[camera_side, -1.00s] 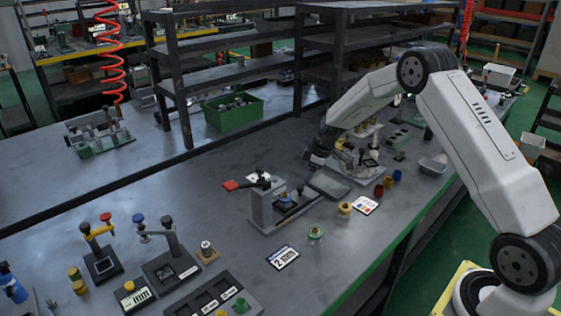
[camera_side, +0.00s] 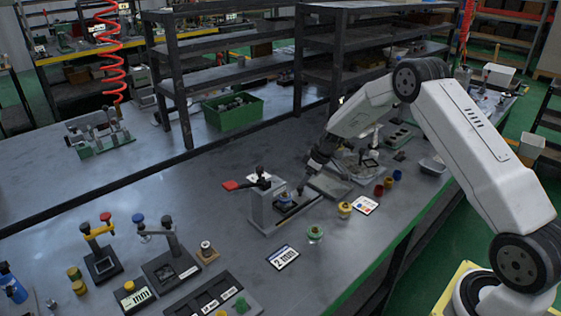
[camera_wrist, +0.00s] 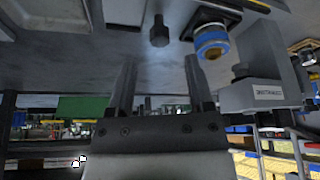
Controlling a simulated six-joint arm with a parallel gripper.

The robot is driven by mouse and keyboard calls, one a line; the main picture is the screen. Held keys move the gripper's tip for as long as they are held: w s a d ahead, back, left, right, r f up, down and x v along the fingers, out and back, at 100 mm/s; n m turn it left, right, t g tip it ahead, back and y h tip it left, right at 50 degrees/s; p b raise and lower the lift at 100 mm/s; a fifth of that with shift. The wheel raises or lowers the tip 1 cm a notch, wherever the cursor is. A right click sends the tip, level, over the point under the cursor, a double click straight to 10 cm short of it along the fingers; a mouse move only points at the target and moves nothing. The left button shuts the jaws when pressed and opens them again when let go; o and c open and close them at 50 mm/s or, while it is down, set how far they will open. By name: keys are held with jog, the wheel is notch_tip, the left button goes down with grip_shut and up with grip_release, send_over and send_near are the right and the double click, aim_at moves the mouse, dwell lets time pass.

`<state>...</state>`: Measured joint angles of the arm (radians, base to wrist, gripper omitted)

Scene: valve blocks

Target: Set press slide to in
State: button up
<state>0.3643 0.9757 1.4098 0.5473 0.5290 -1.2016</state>
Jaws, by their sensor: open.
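A blue round part (camera_side: 285,198) sits on that base. The grey press block (camera_wrist: 258,95), with a label, is at the right of the wrist view, and a blue-and-gold valve part (camera_wrist: 211,42) is above my fingers. A dark knob (camera_wrist: 159,32) shows just beyond the gap between them; I take it for the slide's knob. My gripper (camera_wrist: 158,70) is open and empty. In the side view it hangs just right of the press, its tips hard to make out.
A green-topped part (camera_side: 315,233) and a white card (camera_side: 283,257) lie in front. A yellow part (camera_side: 345,209) stands to the right. Shelving (camera_side: 235,75) stands behind.

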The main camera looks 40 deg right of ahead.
aim_at(301, 187)
jog(key=shift+x, duration=2.25)
grip_shut()
